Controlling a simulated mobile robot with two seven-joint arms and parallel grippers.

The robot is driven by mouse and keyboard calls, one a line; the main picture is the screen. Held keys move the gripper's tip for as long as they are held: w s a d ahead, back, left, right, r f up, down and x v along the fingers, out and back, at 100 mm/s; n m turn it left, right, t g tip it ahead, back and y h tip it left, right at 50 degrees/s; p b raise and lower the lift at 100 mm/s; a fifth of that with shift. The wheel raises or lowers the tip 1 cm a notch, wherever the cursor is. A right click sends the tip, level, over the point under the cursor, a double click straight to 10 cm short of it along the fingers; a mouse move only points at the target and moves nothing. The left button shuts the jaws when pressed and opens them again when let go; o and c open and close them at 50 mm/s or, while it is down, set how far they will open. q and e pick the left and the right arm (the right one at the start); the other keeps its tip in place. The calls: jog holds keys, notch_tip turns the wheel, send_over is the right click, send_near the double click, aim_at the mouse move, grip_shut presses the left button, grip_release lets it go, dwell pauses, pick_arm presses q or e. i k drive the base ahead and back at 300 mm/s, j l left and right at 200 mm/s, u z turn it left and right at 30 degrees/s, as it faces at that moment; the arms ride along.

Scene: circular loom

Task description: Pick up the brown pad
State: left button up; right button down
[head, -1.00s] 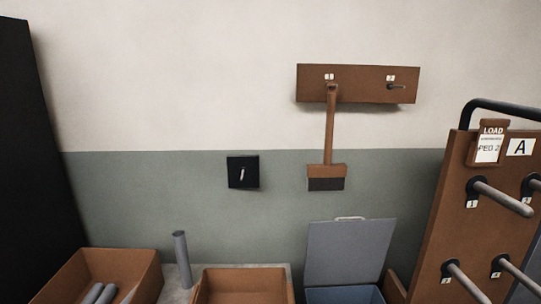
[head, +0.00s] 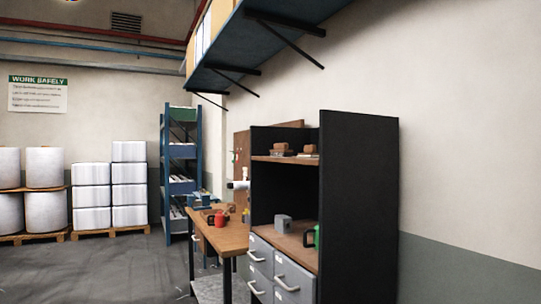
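Two small brown objects sit on the upper shelf (head: 285,160) of a black cabinet: a left brown object (head: 283,148) and a right brown object (head: 310,149). They are too small to tell whether either is the brown pad. Another low brownish item (head: 212,215) lies on the wooden workbench (head: 228,240) beside a red mug (head: 220,220); I cannot tell what it is. Neither of my grippers is in view.
The black cabinet (head: 358,200) has grey drawers (head: 293,280), a grey block (head: 283,223) and a green item (head: 311,236). A blue rack (head: 181,185), stacked white packages (head: 92,197) and white rolls (head: 45,167) stand further back. The grey floor (head: 100,270) at left is clear.

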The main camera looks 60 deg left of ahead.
aim_at(309, 150)
jog(key=u, duration=1.45)
jog(key=j+z, duration=0.1)
jog(key=z, duration=0.3)
jog(key=i+j+z, duration=0.1)
jog(key=z, duration=0.3)
jog(key=j+z, duration=0.15)
jog(key=z, duration=0.2)
jog(key=j+z, duration=0.55)
jog(key=j, duration=0.3)
jog(key=j+z, duration=0.15)
jog(key=j, duration=0.3)
jog(key=k+j+z, duration=0.1)
jog(key=j, duration=0.3)
jog(key=j+z, duration=0.15)
jog(key=j, duration=0.3)
jog(key=k+j+z, duration=0.1)
jog(key=j, duration=0.35)
